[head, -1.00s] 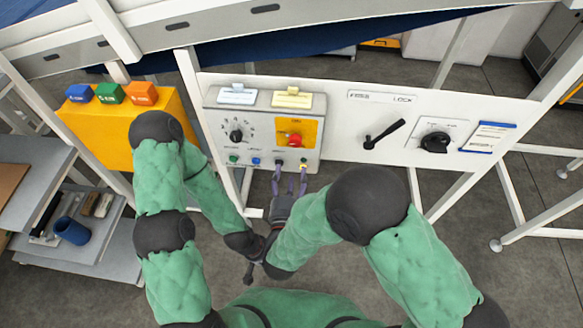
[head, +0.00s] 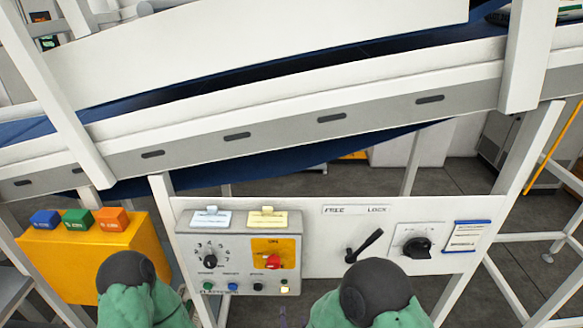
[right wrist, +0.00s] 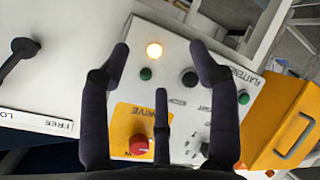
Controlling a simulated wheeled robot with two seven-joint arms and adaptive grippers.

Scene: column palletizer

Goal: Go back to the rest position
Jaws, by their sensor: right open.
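My right gripper (right wrist: 160,65) shows in the right wrist view with its dark fingers spread and nothing between them. It is in front of the grey control box (right wrist: 180,25), close to a lit yellow-white lamp (right wrist: 153,50). The same control box (head: 240,218) shows in the head view with its lamp (head: 284,290) lit. In the head view both my arms show only at the bottom edge. My left gripper is out of the picture.
The white panel (head: 330,235) carries a black FREE/LOCK lever (head: 365,245) and a black rotary knob (head: 416,246). A red knob (head: 272,262) sits on the control box's yellow plate. A yellow box (head: 95,255) stands left. A conveyor frame (head: 290,125) crosses above.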

